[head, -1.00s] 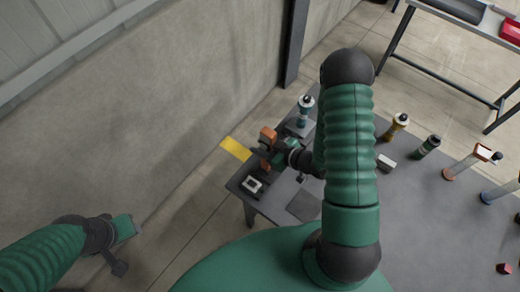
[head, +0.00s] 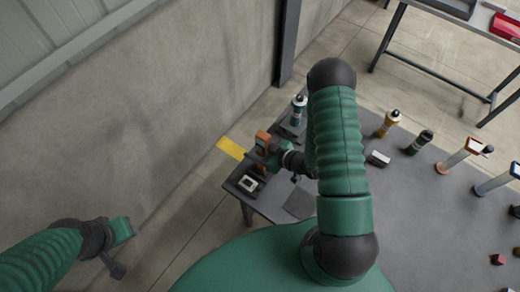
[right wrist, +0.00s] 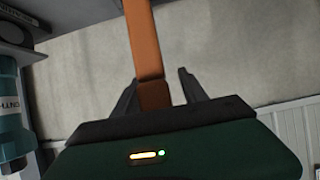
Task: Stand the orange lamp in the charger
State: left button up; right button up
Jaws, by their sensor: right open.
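The orange lamp (head: 262,137) is upright at the left end of the grey table in the head view. It also shows in the right wrist view as a flat orange bar (right wrist: 145,45). My right gripper (head: 261,153) is at the lamp, its jaws open. In the wrist view the bar passes between the right gripper's fingers (right wrist: 157,88), nearer the left finger. A dark block with a white square (head: 248,184), possibly the charger, sits at the table's front left. The lamp's foot is hidden, so I cannot tell what it stands on. My left gripper (head: 122,250) hangs away from the table.
A teal bottle-like lamp (head: 298,108) stands close behind, also at the wrist view's left edge (right wrist: 10,115). A yellow bottle (head: 388,122), a dark green one (head: 419,141) and a small grey block (head: 378,159) stand farther right. The wall (head: 160,100) is left of the table.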

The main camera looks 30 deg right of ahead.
jog(key=b+v, duration=0.2)
jog(key=v, duration=0.9)
jog(key=shift+s+d+r, duration=0.15)
jog(key=shift+s+r, duration=0.05)
jog(key=shift+s, duration=0.15)
